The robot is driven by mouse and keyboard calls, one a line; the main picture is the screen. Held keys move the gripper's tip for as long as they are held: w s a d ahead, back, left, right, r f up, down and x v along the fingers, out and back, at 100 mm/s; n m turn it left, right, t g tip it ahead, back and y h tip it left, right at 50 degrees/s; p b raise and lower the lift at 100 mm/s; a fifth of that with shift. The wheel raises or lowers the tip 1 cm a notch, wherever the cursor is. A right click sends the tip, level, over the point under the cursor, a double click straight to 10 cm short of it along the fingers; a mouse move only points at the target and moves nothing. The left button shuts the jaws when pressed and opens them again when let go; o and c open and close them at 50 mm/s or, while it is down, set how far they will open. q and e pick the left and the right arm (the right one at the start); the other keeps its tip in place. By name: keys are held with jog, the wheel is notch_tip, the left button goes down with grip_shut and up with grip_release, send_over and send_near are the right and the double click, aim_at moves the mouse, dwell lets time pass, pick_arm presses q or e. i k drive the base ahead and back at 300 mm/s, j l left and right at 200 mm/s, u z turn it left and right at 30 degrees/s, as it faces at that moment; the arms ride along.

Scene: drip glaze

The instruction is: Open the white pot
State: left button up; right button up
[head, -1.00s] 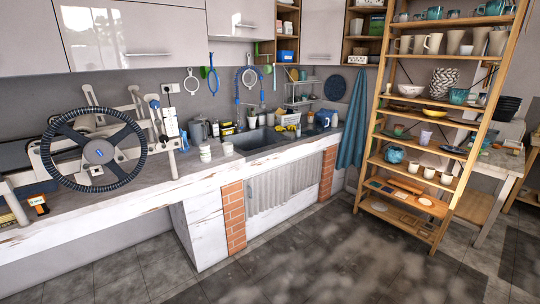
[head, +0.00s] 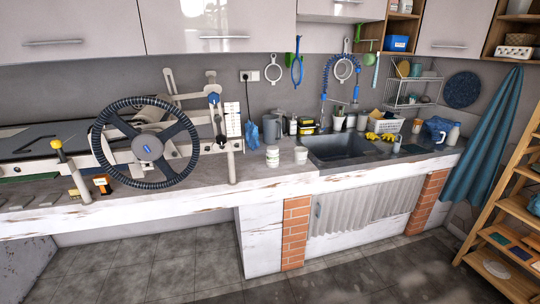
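Two small white pots stand side by side on the counter, between the wheeled machine and the sink. The left white pot (head: 272,157) is upright and seems to have a greenish label or band; its top looks closed, but it is too small to be sure. The right white pot (head: 301,155) is plainer and a little shorter. I cannot tell which one the task means. Neither of my grippers shows in the head view.
A slab-roller-like machine with a big black wheel (head: 146,143) takes up the counter's left side. A sink (head: 345,149) lies right of the pots, with bottles and a grey kettle (head: 271,129) behind. A wooden shelf (head: 520,205) stands at the right. The floor is clear.

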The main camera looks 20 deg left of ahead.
aim_at(272, 160)
jog(key=i+l+u, duration=0.2)
jog(key=i+u, duration=0.25)
jog(key=i+l+u, duration=0.4)
jog(key=i, duration=0.2)
jog(key=i+l+u, duration=0.45)
jog(key=l, duration=0.1)
